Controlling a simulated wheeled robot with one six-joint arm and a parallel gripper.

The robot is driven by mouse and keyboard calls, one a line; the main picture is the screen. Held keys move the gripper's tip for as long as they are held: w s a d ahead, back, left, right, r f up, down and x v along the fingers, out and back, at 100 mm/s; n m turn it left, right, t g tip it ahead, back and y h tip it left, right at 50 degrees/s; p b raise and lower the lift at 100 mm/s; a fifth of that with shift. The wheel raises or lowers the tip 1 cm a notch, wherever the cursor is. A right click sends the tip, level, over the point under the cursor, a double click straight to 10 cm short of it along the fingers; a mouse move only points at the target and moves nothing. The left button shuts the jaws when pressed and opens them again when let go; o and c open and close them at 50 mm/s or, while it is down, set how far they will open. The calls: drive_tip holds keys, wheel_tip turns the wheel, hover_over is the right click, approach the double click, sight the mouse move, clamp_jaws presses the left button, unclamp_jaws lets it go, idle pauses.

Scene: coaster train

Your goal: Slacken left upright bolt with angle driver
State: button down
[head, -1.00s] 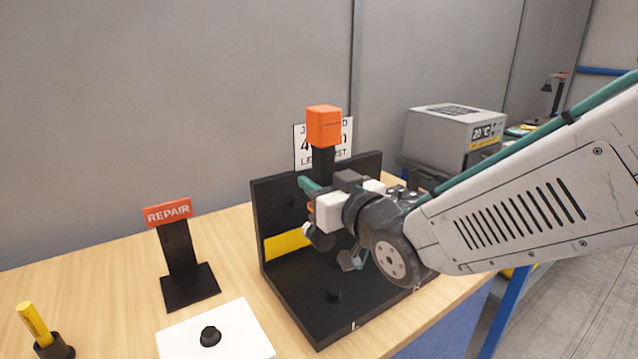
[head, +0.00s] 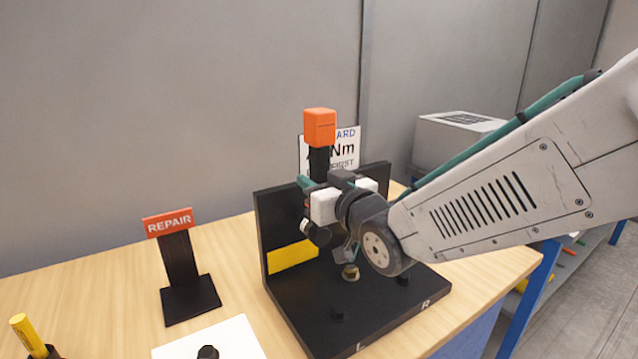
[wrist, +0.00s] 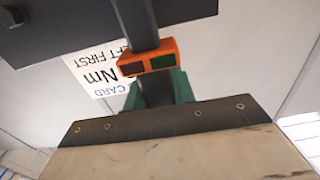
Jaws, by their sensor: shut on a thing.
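The angle driver, with an orange block (head: 320,127) on a black body, stands roughly upright in my gripper (head: 310,184). The wrist view shows its orange band (wrist: 147,62) with a dark red and a green patch, between my teal fingers (wrist: 157,98). Its lower end is largely hidden by my wrist in the head view. The black fixture (head: 315,318) has a base marked L and R. A dark bolt (head: 337,313) stands on the L side, apart from the gripper; another (head: 403,280) stands on the R side. A brass-coloured round part (head: 351,272) shows below my wrist.
A yellow strip (head: 292,257) is on the fixture's back wall, with a printed card (head: 346,140) behind. An orange REPAIR sign (head: 168,221), white plate (head: 215,343) and yellow-handled tool (head: 27,333) are to the left. A grey box (head: 455,140) is behind my arm.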

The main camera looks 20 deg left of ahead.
drive_tip(key=shift+r+x, duration=0.1)
drive_tip(key=shift+x, duration=0.85)
drive_tip(key=shift+r+x, duration=0.15)
drive_tip(key=shift+x, duration=0.85)
idle(2.8)
drive_tip(key=shift+s+d, duration=0.1)
drive_tip(key=shift+d, duration=0.2)
idle(2.0)
